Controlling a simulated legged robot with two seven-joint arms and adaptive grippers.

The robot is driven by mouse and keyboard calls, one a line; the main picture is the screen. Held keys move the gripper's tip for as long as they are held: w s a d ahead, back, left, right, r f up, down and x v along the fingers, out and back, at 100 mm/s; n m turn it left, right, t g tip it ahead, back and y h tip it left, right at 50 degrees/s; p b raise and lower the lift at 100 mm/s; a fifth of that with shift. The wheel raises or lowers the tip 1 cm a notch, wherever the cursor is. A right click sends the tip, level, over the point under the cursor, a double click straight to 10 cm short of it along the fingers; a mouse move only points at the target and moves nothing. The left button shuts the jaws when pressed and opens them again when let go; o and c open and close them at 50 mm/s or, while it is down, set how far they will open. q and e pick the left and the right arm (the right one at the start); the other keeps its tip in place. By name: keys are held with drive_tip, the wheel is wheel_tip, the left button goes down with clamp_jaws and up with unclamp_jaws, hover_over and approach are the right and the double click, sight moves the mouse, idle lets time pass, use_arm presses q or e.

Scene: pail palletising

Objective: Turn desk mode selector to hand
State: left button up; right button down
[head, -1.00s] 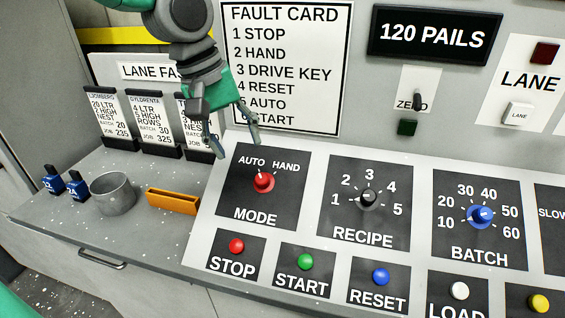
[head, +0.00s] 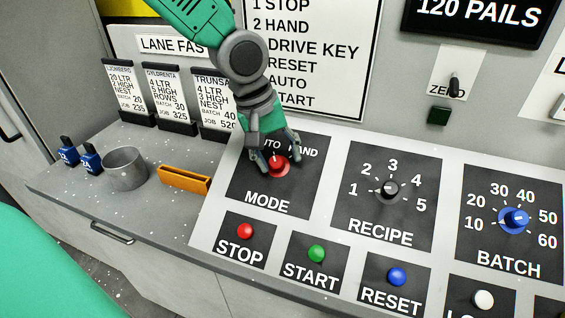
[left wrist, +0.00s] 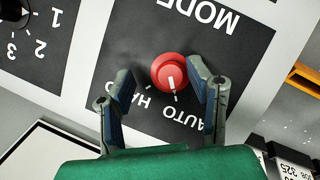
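The mode selector is a red knob (head: 278,166) on a black MODE plate (head: 262,203), with AUTO and HAND printed above it. It also shows in the left wrist view (left wrist: 168,72), where its white mark points toward AUTO. My left gripper (head: 275,169) is at the knob, with its fingers apart on either side. In the left wrist view the gripper (left wrist: 160,68) is open. A gap shows between the knob and the finger at the picture's left; the other finger is closer, and I cannot tell if it touches. The gripper partly covers the AUTO label in the head view. My right gripper is not in view.
The RECIPE knob (head: 390,189) and BATCH knob (head: 514,219) stand to the right. STOP (head: 245,231), START (head: 317,253) and RESET (head: 397,276) buttons lie below. A grey cup (head: 125,169) and an orange holder (head: 185,179) stand left of the panel.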

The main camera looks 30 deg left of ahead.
use_arm(q)
drive_tip(key=shift+w+a+f, duration=0.1)
drive_tip(key=shift+a+f, duration=0.65)
drive_tip(key=shift+f, duration=0.05)
drive_tip(key=shift+a+f, duration=0.15)
drive_tip(key=shift+a, duration=0.25)
drive_tip(key=shift+d, duration=0.8)
clamp_jaws()
drive_tip(key=shift+d, duration=0.15)
drive_tip(key=shift+w+a, duration=0.1)
drive_tip(key=shift+a, duration=0.25)
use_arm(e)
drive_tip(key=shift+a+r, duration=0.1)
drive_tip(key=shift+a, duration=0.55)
